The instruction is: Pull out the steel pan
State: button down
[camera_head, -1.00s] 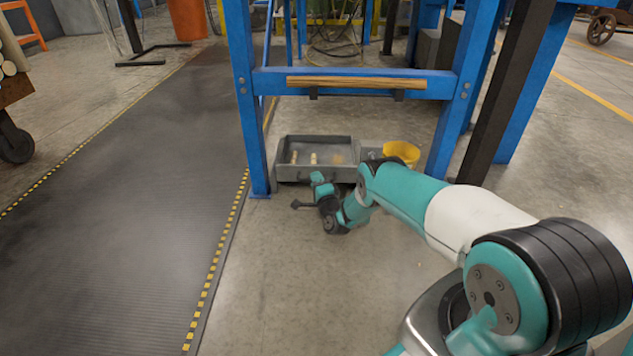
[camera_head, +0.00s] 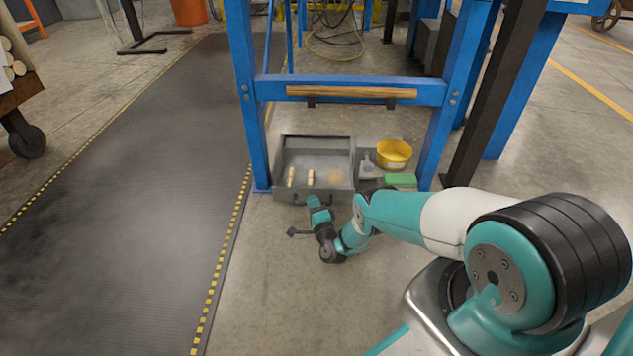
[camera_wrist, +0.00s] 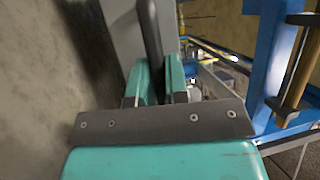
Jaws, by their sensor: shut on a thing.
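The steel pan (camera_head: 315,160) is a shallow grey tray on the floor between the legs of the blue frame. Its near edge lies a little in front of the leg feet. Two small pale wood pieces (camera_head: 300,177) and some light dust lie in it. My gripper (camera_head: 318,205) is at the pan's near side, low over the floor. In the wrist view its teal fingers (camera_wrist: 157,78) are shut around the dark bar handle (camera_wrist: 152,30) on the pan's grey wall (camera_wrist: 122,30). The fingers hide part of the handle.
A yellow tub (camera_head: 394,154) and a green box (camera_head: 400,181) stand right of the pan, near the frame's right leg. The blue crossbar (camera_head: 350,84) with a wooden strip spans above. A dark mat (camera_head: 130,180) lies left. The floor in front is clear.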

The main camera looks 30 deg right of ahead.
jog(key=s+a+p, duration=0.4)
jog(key=s, duration=0.2)
jog(key=shift+s, duration=0.1)
jog(key=c, duration=1.1)
grip_release()
jog(key=shift+c, duration=0.2)
jog(key=p+v, duration=0.5)
jog(key=v, duration=1.2)
jog(key=shift+s+a, duration=0.1)
jog(key=shift+s, duration=0.1)
